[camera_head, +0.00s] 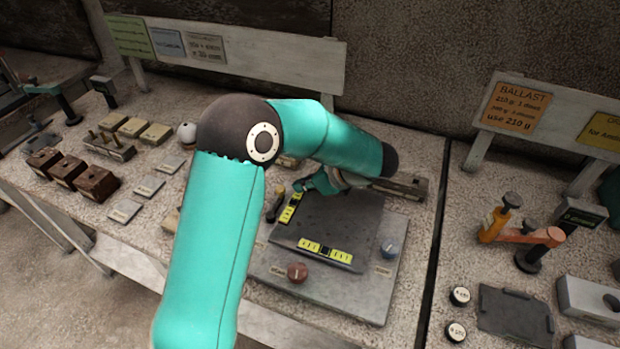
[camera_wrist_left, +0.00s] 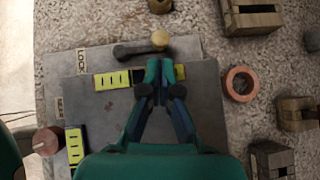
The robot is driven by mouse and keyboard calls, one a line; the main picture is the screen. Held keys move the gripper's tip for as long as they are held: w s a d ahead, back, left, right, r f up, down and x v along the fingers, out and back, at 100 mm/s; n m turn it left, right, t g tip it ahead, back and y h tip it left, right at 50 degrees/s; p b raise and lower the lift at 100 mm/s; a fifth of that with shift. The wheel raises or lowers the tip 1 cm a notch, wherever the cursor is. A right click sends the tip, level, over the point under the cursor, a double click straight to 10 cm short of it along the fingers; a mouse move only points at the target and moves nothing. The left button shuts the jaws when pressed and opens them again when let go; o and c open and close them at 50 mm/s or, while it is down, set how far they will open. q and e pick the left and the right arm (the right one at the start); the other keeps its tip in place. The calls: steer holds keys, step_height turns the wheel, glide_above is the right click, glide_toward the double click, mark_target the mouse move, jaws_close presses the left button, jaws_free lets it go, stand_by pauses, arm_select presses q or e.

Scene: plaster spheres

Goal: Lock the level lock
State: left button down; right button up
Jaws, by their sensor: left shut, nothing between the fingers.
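The level is a dark square plate (camera_head: 335,220) on a grey base board (camera_head: 345,298). It carries two yellow vials, one along the left edge (camera_head: 290,208) and one along the front edge (camera_head: 325,251). A dark lock lever (camera_head: 275,208) lies beside the plate's left edge. In the left wrist view the lever (camera_wrist_left: 130,50) ends in a brass knob (camera_wrist_left: 160,40), with a LOCK label (camera_wrist_left: 81,62) to its left. My left gripper (camera_head: 302,184) is shut and empty. Its fingertips (camera_wrist_left: 160,75) are just below the knob in the wrist view; contact cannot be told. My right gripper is not in view.
A red-brown knob (camera_head: 297,271) and a blue-grey knob (camera_head: 390,247) stand on the base board. Several wooden blocks and small plates fill the bench to the left. An orange balance-like device (camera_head: 525,235) stands on the right bench, past a dark gap.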

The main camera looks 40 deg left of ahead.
mark_target(284, 190)
arm_select(q)
steer(key=shift+x, duration=2.15)
